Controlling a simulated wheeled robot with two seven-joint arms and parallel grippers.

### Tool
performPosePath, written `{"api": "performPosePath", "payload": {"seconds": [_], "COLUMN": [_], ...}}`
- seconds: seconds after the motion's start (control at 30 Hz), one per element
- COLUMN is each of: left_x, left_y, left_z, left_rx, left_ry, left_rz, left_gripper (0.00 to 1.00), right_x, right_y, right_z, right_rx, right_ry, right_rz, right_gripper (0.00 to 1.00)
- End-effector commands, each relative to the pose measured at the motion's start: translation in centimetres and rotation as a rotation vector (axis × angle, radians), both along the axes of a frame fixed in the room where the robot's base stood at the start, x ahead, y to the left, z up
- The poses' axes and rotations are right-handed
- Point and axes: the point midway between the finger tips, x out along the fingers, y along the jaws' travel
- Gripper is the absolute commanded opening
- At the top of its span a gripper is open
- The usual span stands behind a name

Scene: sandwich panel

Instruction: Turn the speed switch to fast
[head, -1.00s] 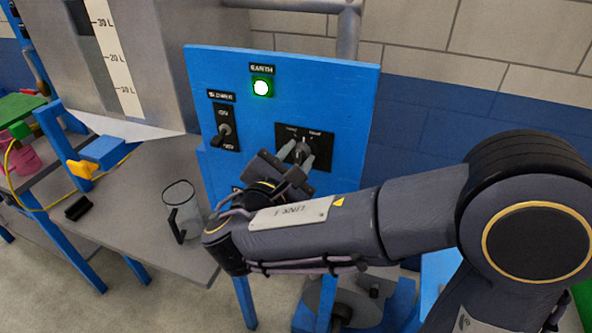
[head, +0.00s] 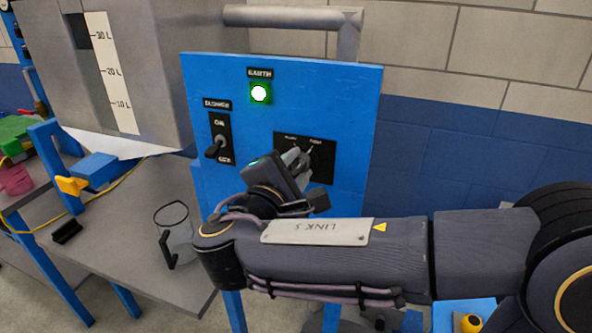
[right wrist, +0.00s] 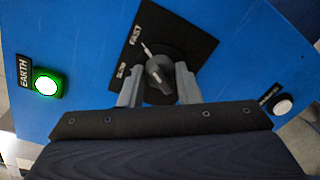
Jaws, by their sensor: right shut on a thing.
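The speed switch (right wrist: 159,74) is a dark rotary knob on a black plate marked SLOW and FAST, on the blue panel. In the right wrist view a white mark lies above the knob, close to the FAST label. My right gripper (right wrist: 157,84) has one grey finger on each side of the knob and is shut on it. In the head view the right gripper (head: 297,160) reaches the plate from the lower left, and its fingers hide most of the speed switch (head: 304,155). My left gripper is not in view.
The blue panel (head: 345,100) also carries a lit green EARTH lamp (head: 260,93) and a BLOWER toggle switch (head: 218,140) left of the plate. A white button (right wrist: 283,105) shows in the wrist view. A clear jug (head: 177,235) stands on the grey table (head: 120,240) at left.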

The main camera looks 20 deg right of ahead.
Motion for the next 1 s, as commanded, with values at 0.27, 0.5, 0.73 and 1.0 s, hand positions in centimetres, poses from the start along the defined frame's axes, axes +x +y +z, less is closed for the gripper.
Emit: {"api": "performPosePath", "payload": {"seconds": [0.27,0.5,0.73,1.0], "left_x": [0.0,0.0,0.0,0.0], "left_y": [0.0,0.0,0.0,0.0], "left_z": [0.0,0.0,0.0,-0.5], "left_rx": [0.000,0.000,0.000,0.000], "left_ry": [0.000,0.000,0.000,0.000], "left_rz": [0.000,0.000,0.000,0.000], "left_gripper": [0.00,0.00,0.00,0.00], "right_x": [0.0,0.0,-0.2,-3.3], "right_y": [0.0,0.0,0.2,2.6], "right_z": [-0.1,-0.1,0.0,0.1], "right_rx": [0.002,0.001,0.000,0.001], "right_ry": [0.003,0.001,0.000,0.001], "right_rz": [-0.001,-0.001,0.001,0.005], "right_gripper": [0.31,0.52,0.52,0.52]}}
